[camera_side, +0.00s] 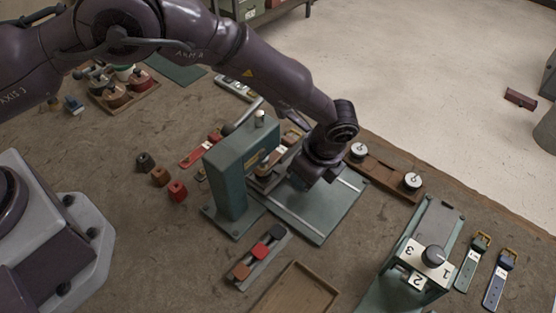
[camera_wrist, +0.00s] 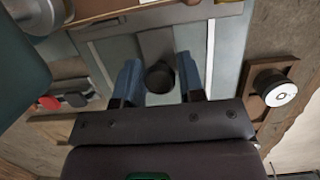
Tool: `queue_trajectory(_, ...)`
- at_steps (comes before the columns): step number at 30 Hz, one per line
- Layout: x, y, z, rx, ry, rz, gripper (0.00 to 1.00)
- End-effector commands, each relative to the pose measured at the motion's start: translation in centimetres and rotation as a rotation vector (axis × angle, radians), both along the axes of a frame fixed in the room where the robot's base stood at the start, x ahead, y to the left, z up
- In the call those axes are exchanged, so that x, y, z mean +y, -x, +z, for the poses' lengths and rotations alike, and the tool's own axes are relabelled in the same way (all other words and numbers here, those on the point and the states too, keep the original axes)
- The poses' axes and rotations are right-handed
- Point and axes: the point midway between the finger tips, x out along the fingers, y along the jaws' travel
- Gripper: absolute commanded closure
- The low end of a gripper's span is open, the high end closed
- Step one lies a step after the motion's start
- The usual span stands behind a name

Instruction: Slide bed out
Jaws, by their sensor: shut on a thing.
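The green stitcher (camera_side: 228,178) stands upright in the middle of the bench. Its flat grey-green bed (camera_side: 318,218), with pale lines along it, lies to the right of the stitcher's body; the bed also shows in the wrist view (camera_wrist: 228,60). A dark round knob (camera_wrist: 160,78) on a grey tab sits on the bed. My gripper (camera_wrist: 159,82) has its two blue fingers on either side of this knob and is shut on it. In the side view my gripper (camera_side: 303,182) is low over the bed, and its fingertips and the knob are hidden.
A wooden strip with two white dials (camera_side: 385,170) lies close to the bed's right. A second green device with a numbered dial (camera_side: 432,255), two straps (camera_side: 485,270) and a wooden tray (camera_side: 290,290) are nearer the front.

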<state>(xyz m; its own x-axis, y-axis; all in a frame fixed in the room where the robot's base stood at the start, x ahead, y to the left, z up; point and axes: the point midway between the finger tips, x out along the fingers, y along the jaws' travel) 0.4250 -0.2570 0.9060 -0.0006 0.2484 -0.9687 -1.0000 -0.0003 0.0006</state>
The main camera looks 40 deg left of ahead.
Motion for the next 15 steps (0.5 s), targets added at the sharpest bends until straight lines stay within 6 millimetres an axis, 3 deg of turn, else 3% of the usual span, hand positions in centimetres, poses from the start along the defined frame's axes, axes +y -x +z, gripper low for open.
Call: queue_trajectory(15,-3.2,0.0,0.0,-0.001,0.004,-0.002,0.77)
